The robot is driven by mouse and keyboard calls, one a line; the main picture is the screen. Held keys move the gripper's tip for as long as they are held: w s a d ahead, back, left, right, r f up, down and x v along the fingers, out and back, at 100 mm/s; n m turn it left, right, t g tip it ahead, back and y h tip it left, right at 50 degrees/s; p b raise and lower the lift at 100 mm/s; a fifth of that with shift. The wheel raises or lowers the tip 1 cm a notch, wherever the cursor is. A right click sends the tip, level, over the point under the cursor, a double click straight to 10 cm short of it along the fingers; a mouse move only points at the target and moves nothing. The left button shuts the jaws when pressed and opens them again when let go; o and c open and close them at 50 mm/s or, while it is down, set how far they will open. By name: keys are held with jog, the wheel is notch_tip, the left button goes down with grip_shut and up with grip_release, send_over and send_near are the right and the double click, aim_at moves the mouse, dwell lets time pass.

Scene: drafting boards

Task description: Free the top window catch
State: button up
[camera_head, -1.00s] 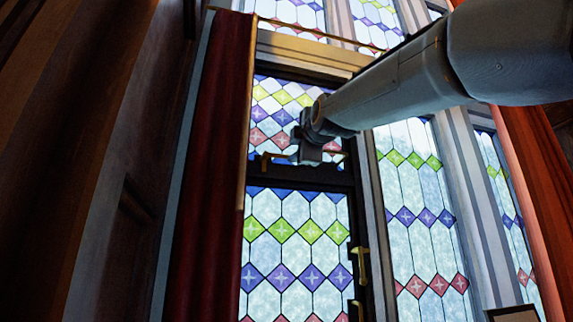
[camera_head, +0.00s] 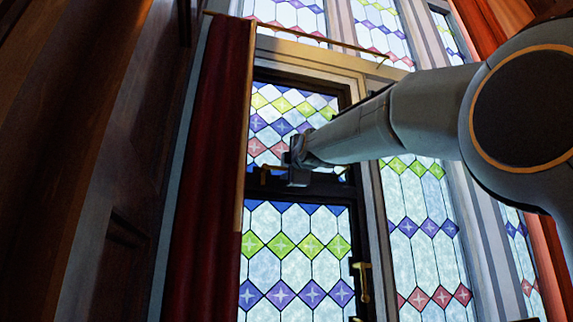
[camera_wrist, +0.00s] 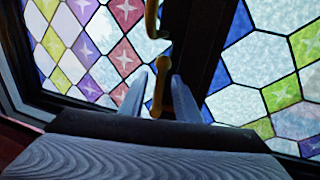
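The top window catch (camera_wrist: 153,22) is a slim brass lever with a rounded end, on the dark bar between two stained-glass panes in the wrist view. My gripper (camera_wrist: 160,84) is open, with one finger on each side of the lever's end. Narrow gaps seem to show there, so I cannot tell if either finger touches it. In the head view, the brass catch (camera_head: 264,176) sits at the left of the dark crossbar, below the upper pane (camera_head: 283,105). My gripper (camera_head: 294,176) hides its right part.
A lower brass handle (camera_head: 363,282) sits on the right frame of the lower pane (camera_head: 295,245). A dark red curtain (camera_head: 205,165) hangs close on the left. Tall leaded windows (camera_head: 425,225) stand to the right, and a brass rod (camera_head: 320,38) runs above.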

grip_shut()
